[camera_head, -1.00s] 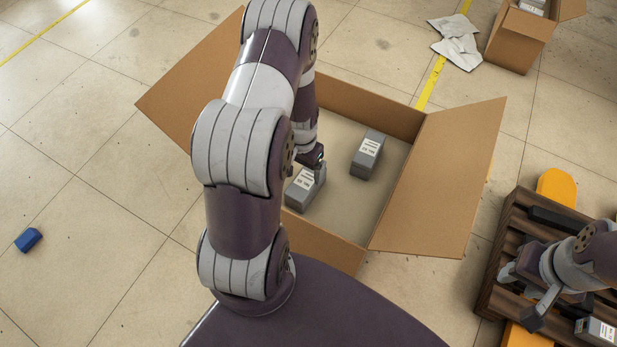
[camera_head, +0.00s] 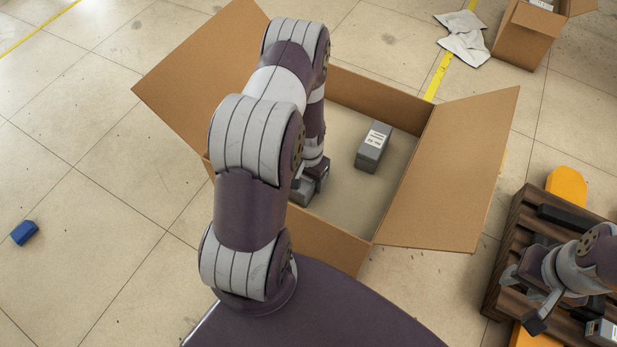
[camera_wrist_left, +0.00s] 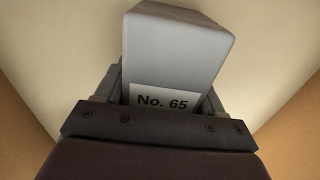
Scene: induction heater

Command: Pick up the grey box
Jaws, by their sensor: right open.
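A grey box (camera_wrist_left: 178,50) with a white "No. 65" label lies between the fingers of my left gripper (camera_wrist_left: 165,88) in the left wrist view. The fingers are at its two sides; whether they press on it cannot be told. In the head view my left gripper (camera_head: 312,185) is down inside the open cardboard box (camera_head: 440,165), and my arm hides most of this grey box (camera_head: 303,197). A second grey box (camera_head: 374,148) with a label lies to its right on the carton floor. My right gripper (camera_head: 524,298) is open over the wooden pallet, at the right.
The carton's flaps stand spread out around the left arm. The dark wooden pallet (camera_head: 521,215) with yellow parts and another grey labelled box (camera_head: 601,331) is at right. A smaller carton (camera_head: 528,38) and white sheets (camera_head: 464,40) lie behind. A blue object (camera_head: 24,232) lies on open floor.

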